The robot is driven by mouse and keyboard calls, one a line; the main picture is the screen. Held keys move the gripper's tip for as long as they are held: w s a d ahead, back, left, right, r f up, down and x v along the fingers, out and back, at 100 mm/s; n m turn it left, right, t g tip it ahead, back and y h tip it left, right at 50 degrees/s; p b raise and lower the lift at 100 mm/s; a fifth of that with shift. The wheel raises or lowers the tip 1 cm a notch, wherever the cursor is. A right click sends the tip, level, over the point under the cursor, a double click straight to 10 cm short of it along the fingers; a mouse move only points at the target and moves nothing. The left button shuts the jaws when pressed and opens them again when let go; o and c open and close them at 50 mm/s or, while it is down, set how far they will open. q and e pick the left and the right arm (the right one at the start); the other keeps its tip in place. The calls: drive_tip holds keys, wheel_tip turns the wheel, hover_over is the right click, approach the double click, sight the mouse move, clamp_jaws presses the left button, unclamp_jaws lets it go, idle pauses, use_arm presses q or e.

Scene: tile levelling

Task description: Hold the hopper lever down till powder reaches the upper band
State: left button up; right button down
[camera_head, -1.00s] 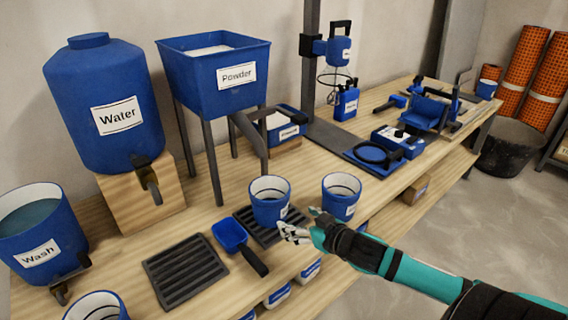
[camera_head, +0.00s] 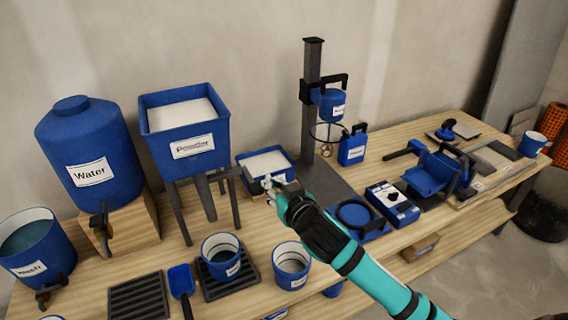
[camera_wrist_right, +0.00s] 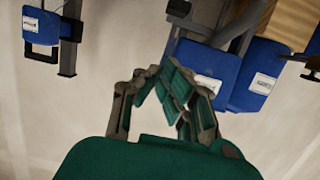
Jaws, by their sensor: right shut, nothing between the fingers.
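The blue hopper (camera_head: 188,135), labelled "Powder", stands on grey legs at the left of the bench in the head view, with white powder in its open top. A grey chute (camera_head: 206,198) hangs beneath it; I cannot clearly tell the lever from the legs and chute. A blue cup (camera_head: 221,262) with dark bands inside stands on a grate in front of the hopper; no powder level can be read in it. My right gripper (camera_head: 268,184) is shut and empty, right of the hopper legs, apart from the hopper. It also shows in the wrist view (camera_wrist_right: 178,95). My left gripper is out of view.
A second banded cup (camera_head: 291,267) stands right of the first. A blue tray of white material (camera_head: 262,160) is behind my right gripper. A grey post (camera_head: 313,75) with a hanging blue device stands right of it. The water tank (camera_head: 88,150) is at left.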

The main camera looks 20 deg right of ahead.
drive_tip(key=shift+a+r, duration=0.15)
drive_tip(key=shift+a, duration=0.1)
drive_tip(key=shift+w, duration=0.15)
drive_tip(key=p, duration=0.1)
hover_over(260, 190)
drive_tip(key=f, duration=0.2)
drive_tip(key=shift+w+f, duration=0.25)
drive_tip(key=shift+f, duration=0.15)
wheel_tip(260, 190, down, 2)
drive_tip(key=shift+s+f, duration=0.15)
drive_tip(key=shift+f, duration=0.7)
